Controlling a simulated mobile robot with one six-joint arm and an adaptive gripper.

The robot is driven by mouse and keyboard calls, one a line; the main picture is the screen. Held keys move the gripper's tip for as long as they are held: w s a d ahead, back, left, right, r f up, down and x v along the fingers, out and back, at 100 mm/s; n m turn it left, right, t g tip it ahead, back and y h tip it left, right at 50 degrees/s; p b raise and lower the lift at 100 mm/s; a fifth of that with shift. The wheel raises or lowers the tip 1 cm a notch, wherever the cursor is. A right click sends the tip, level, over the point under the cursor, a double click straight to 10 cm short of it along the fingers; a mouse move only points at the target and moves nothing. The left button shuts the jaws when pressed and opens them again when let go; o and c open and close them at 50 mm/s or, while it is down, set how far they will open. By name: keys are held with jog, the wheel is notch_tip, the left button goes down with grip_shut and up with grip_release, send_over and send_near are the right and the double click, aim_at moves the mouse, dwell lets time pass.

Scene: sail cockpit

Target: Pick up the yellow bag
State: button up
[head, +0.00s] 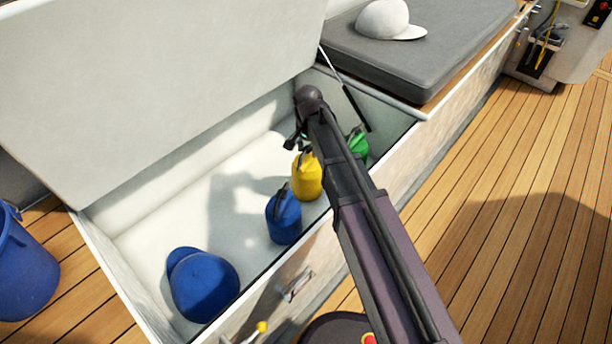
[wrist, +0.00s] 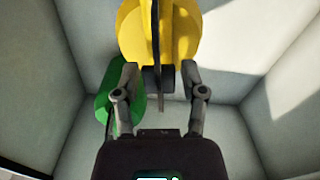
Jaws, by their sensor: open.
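The yellow bag (head: 307,178) stands upright in the open white locker, between a blue bag and a green bag. In the wrist view the yellow bag (wrist: 185,35) fills the top middle, with a dark strap or closure at its near end. My gripper (wrist: 160,68) is open, its two fingers spread at either side of that dark part. I cannot tell whether they touch it. In the head view my arm hides part of the gripper and the right side of the yellow bag.
The blue bag (head: 284,216) and a blue cap (head: 203,285) are also in the locker. The green bag (head: 358,144) is close behind my arm. The raised lid (head: 150,80) stands at left. A grey cushion (head: 420,60) bears a white cap (head: 384,20). A blue bucket (head: 25,270) stands outside.

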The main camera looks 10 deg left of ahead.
grip_shut()
jog(key=shift+r, duration=0.1)
dwell(0.4)
notch_tip(320, 180, up, 10)
jog(key=p, duration=1)
dwell(0.6)
